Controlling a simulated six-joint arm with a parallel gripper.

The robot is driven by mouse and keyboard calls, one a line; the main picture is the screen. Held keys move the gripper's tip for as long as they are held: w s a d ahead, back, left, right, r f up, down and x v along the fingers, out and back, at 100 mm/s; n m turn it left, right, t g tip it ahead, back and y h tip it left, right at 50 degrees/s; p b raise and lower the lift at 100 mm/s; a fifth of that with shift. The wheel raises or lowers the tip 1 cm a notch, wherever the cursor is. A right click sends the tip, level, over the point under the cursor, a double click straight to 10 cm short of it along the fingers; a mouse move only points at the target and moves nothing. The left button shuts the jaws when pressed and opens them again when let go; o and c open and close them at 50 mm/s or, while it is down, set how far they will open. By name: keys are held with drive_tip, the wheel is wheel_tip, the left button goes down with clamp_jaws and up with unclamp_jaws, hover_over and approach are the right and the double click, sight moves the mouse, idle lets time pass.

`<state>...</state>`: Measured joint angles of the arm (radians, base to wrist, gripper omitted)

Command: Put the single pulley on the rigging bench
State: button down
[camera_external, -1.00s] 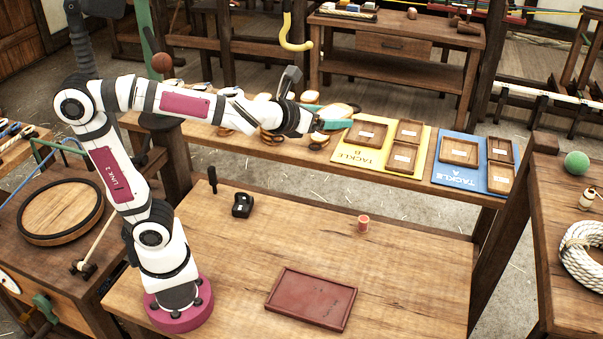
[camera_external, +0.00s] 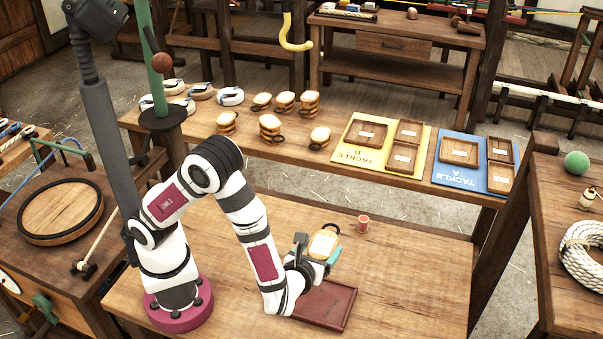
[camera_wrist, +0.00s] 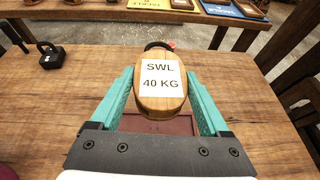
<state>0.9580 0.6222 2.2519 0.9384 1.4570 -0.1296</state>
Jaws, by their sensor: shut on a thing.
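My gripper (camera_external: 326,251) is shut on a wooden pulley block (camera_external: 323,243) with a pale label and a dark ring at its far end. In the wrist view the pulley (camera_wrist: 145,103) sits between the teal fingers, and its label reads SWL 40 KG. The pulley is held over the front wooden bench (camera_external: 410,275), close to the far edge of a dark red tray (camera_external: 340,322). The gripper and forearm hide part of the tray. I cannot tell how many sheaves the pulley has.
A red spool (camera_external: 363,224) stands just beyond the pulley. The back bench holds several wooden blocks (camera_external: 270,127), white-and-dark rings (camera_external: 231,96), and the yellow TACKLE B (camera_external: 372,158) and blue TACKLE A (camera_external: 457,175) boards with trays. The front bench's right part is clear.

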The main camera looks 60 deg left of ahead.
drive_tip(key=s+f, duration=0.2)
drive_tip(key=f, duration=0.1)
drive_tip(key=shift+s+d, duration=0.1)
drive_tip(key=shift+s, duration=0.15)
drive_tip(key=w+a+f, duration=0.2)
drive_tip(key=a, duration=0.1)
drive_tip(key=w+a+f, duration=0.1)
drive_tip(key=a+f, duration=0.1)
drive_tip(key=a, duration=0.1)
drive_tip(key=w+a+f, duration=0.2)
drive_tip(key=shift+w+a+f, duration=0.3)
drive_tip(key=shift+w+a, duration=0.05)
drive_tip(key=shift+a, duration=0.05)
drive_tip(key=shift+w+a+f, duration=0.15)
drive_tip(key=shift+f, duration=0.95)
drive_tip(key=shift+w+a+f, duration=0.1)
drive_tip(key=shift+f, duration=1)
unclamp_jaws()
